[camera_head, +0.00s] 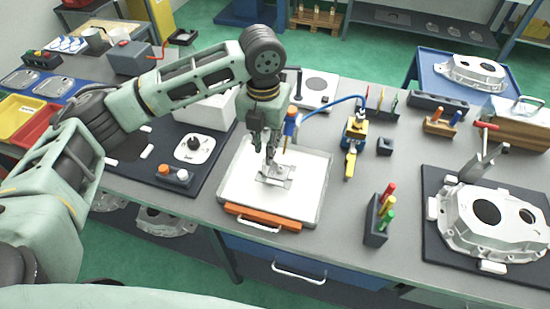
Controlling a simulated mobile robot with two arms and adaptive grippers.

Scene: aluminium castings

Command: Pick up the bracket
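The bracket (279,180) is a small grey metal piece lying on the white surface of a shallow tray (316,190) in the middle of the bench. My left gripper (270,158) points straight down over the bracket, with its fingertips at or just above the bracket's upper part. The fingers hide part of it. Their spacing is too small to make out, and I cannot tell if they touch the bracket. My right gripper is not in view.
An orange bar (262,217) lies along the tray's front edge. A blue-handled tool (290,124) stands close behind the gripper. A holder with coloured handles (378,220) is to the right, and a large casting (492,222) sits farther right. Grey bench is clear between them.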

